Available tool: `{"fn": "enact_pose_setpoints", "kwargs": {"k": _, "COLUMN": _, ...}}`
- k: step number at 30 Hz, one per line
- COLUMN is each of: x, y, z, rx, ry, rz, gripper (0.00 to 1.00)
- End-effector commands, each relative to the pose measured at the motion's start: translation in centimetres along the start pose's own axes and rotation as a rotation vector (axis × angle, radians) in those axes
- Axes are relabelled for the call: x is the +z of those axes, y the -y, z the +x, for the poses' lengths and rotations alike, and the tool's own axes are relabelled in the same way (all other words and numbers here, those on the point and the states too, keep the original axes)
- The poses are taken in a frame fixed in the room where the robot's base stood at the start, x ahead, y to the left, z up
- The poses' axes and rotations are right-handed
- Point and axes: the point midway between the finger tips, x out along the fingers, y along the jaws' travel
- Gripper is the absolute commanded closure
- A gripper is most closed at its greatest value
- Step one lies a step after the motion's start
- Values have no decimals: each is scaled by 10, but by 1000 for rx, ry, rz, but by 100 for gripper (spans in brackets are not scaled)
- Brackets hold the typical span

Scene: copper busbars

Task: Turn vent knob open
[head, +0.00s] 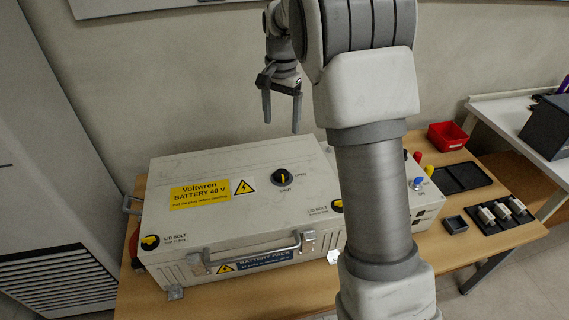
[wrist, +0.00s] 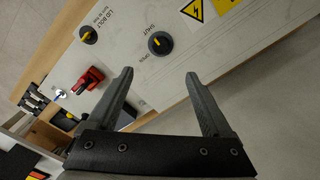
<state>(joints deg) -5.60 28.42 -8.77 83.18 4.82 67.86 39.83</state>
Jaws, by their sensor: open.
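The vent knob (head: 283,177) is a round black dial with a yellow pointer on the lid of the pale battery box (head: 240,215). OPEN is printed to its right and SHUT below it; the pointer seems to lie along the SHUT direction. In the wrist view the knob (wrist: 160,43) sits beyond the fingertips, roughly centred between them. My gripper (head: 281,126) is open and empty, fingers pointing down, above and behind the knob in the head view. It also shows in the wrist view (wrist: 160,75), apart from the knob.
Yellow-marked lid bolts (head: 150,242) and a front handle (head: 255,250) are on the box. My arm hides its right end. A control unit with a blue knob (head: 416,183), a red bin (head: 447,136) and black trays (head: 462,177) stand to the right. A wall is behind.

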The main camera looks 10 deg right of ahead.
Motion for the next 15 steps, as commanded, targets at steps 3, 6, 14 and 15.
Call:
{"fn": "enact_pose_setpoints", "kwargs": {"k": 3, "x": -4, "y": 5, "z": 10, "rx": 11, "ry": 6, "rz": 16, "gripper": 16}}
{"fn": "enact_pose_setpoints", "kwargs": {"k": 6, "x": -5, "y": 6, "z": 15, "rx": 15, "ry": 8, "rz": 22, "gripper": 16}}
{"fn": "enact_pose_setpoints", "kwargs": {"k": 14, "x": -5, "y": 5, "z": 51, "rx": 18, "ry": 11, "rz": 23, "gripper": 16}}
{"fn": "enact_pose_setpoints", "kwargs": {"k": 15, "x": -4, "y": 5, "z": 60, "rx": 18, "ry": 12, "rz": 23, "gripper": 16}}
